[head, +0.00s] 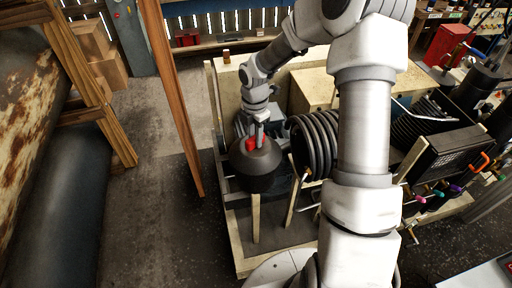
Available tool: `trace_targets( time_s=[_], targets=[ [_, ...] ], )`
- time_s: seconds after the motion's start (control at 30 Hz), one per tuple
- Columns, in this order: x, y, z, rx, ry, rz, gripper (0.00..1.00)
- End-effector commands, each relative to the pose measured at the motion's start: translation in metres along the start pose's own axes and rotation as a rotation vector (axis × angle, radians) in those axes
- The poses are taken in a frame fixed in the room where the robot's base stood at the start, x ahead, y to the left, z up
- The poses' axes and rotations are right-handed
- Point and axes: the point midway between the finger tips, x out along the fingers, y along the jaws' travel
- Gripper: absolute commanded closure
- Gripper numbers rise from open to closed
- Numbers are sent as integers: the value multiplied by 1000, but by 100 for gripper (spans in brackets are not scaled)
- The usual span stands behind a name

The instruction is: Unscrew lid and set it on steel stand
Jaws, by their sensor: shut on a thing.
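My gripper (259,135) points down at the top of a dark round tank (259,171) in the head view, left of my large arm links. It is shut on a red lid (252,144) at the top of the tank. The lid appears to be on or just over the tank's opening; I cannot tell if it is loose. The fingertips and part of the lid are too small to see clearly. I cannot pick out the steel stand with certainty.
A coiled black hose (315,143) stands just right of the tank. A wooden post (173,90) rises to the left. Cardboard boxes (96,48) and a rusty cylinder (28,105) are farther left. Bare floor (150,200) lies between. My own arm hides part of the bench.

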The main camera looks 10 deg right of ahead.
Motion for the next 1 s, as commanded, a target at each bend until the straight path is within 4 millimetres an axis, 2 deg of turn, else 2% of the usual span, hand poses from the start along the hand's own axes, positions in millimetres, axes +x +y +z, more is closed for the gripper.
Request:
trace_targets(
  time_s=[0.6, 1.0],
  targets=[
    [-44, 2, 1, 5, -3, 6, 100],
    [-48, 2, 1, 5, -3, 5, 100]
  ],
)
